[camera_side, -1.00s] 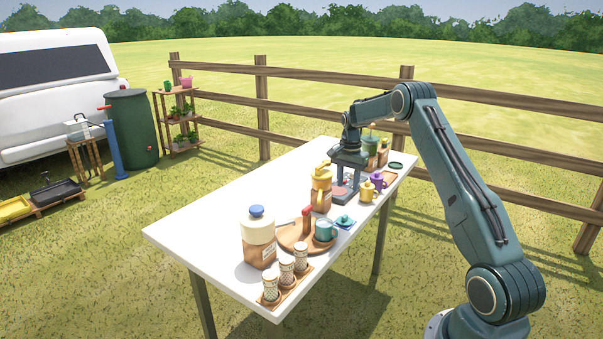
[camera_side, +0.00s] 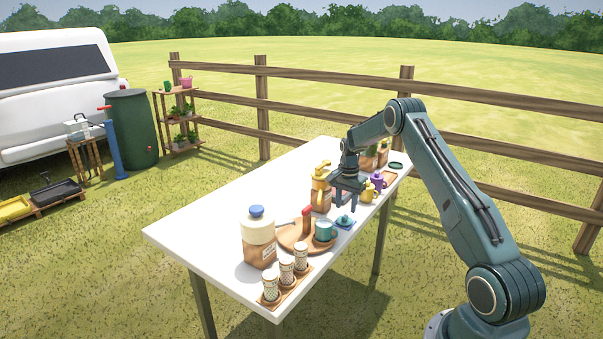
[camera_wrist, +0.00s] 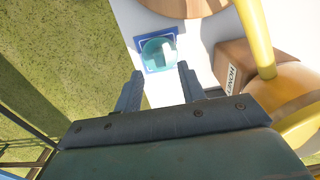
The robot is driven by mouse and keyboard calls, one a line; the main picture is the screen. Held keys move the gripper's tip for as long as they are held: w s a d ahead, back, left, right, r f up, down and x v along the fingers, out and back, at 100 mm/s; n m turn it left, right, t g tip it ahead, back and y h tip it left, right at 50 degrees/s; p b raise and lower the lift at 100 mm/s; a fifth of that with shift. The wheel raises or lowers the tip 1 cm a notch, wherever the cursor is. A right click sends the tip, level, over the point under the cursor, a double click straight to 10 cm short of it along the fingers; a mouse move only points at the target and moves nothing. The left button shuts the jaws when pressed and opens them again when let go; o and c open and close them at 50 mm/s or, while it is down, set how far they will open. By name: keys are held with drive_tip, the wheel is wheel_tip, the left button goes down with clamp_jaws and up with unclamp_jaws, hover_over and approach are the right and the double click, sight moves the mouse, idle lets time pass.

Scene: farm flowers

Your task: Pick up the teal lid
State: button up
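The teal lid (camera_side: 345,220) lies on a small blue coaster (camera_side: 351,225) near the table's front edge, just right of the teal mug (camera_side: 325,231). In the wrist view the round teal lid (camera_wrist: 159,54) sits on the blue-and-white coaster (camera_wrist: 140,40), ahead of the fingertips. My gripper (camera_side: 346,204) is above the table and slightly above the lid, pointing down. In the wrist view its two fingers (camera_wrist: 160,75) are spread apart with nothing between them.
A yellow-topped honey dispenser (camera_side: 320,185) stands close beside my gripper on the left; its honey label (camera_wrist: 232,78) shows in the wrist view. A yellow mug (camera_side: 367,191) and purple mug (camera_side: 378,180) stand behind to the right. A wooden board (camera_side: 292,236) lies in front.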

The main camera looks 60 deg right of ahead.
sight(345, 216)
drive_tip(key=shift+a+f, duration=0.1)
drive_tip(key=shift+f, duration=1.95)
clamp_jaws()
